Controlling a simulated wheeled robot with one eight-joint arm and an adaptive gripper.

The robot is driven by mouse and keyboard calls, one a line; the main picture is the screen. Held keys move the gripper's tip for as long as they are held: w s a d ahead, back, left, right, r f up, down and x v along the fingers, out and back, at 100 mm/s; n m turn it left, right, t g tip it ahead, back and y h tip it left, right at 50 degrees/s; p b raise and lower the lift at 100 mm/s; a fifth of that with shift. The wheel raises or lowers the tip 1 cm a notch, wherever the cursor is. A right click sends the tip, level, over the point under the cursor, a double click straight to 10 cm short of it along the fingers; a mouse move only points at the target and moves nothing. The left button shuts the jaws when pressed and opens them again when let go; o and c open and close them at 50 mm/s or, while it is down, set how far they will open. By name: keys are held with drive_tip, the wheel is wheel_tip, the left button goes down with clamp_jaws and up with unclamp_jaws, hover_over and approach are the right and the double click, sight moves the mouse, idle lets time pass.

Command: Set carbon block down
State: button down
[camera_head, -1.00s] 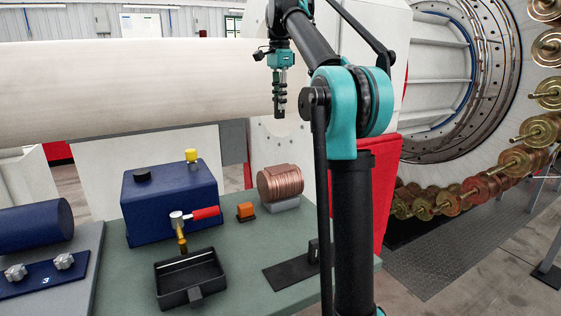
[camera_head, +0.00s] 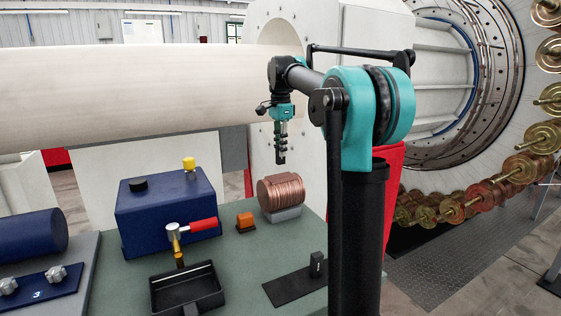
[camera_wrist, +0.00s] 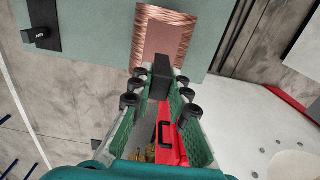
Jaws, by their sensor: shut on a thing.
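My gripper (camera_head: 281,155) hangs fingers-down above the table, past the copper coil, well clear of the tabletop. In the wrist view its green, black-tipped fingers (camera_wrist: 160,90) are closed on a small dark carbon block (camera_wrist: 161,76), which shows between the tips. In the head view the block is too small to tell from the dark fingertips. The wound copper coil (camera_head: 281,191) sits on a pale block on the green table; the wrist view also shows the coil (camera_wrist: 163,42) beyond the held block.
A black plate (camera_head: 290,288) with a small upright black piece (camera_head: 316,264) lies at the table's right. A blue box (camera_head: 150,222), an orange block (camera_head: 245,222), a red-handled tool (camera_head: 195,227) and a black tray (camera_head: 187,293) stand left. A large pale roll (camera_head: 120,92) spans behind.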

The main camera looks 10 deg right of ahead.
sight(280, 160)
drive_tip(key=shift+f, duration=2.3)
drive_tip(key=shift+f, duration=0.15)
drive_tip(key=c, duration=1.5)
unclamp_jaws()
drive_tip(key=shift+o, duration=0.2)
wheel_tip(280, 160, up, 12)
drive_tip(key=shift+r, duration=0.2)
